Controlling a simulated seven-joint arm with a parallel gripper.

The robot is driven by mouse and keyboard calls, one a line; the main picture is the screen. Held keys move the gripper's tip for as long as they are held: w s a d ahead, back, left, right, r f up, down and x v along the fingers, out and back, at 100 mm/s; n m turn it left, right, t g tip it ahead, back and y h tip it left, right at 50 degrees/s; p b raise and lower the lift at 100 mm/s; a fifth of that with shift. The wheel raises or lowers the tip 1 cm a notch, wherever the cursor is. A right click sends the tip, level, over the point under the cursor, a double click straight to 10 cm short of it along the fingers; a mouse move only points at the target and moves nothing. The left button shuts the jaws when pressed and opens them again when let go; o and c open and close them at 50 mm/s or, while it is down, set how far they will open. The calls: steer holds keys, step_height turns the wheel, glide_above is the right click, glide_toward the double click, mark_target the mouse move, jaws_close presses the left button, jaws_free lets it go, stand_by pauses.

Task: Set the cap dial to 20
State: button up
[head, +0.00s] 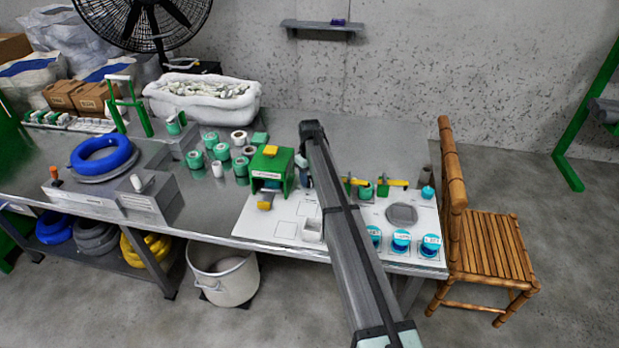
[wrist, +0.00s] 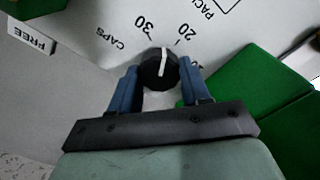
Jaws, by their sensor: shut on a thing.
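The cap dial (wrist: 158,72) is a round black knob with a white pointer line, on a pale panel marked "CAPS" in the wrist view. The pointer stands between the "30" at upper left and the "20" at upper right. A third mark beyond the "20" is mostly hidden by a finger. My gripper (wrist: 159,82) has its two blue fingers on either side of the knob, shut on it. In the head view my gripper (head: 305,172) is beside the green press-like fixture (head: 270,168); I cannot make out the dial there.
A green block (wrist: 245,95) stands close right of the fingers in the wrist view. A "FREE" label (wrist: 32,38) is at left. In the head view, blue-topped containers (head: 400,243) stand at the front right of the white board (head: 285,228).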

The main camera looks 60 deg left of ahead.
mark_target(310, 179)
steer(key=m, duration=0.5)
steer(key=shift+m, duration=0.3)
stand_by(0.4)
steer(key=o, duration=1.1)
steer(key=shift+c, duration=0.2)
step_height(310, 179, up, 14)
steer(key=shift+w, duration=0.1)
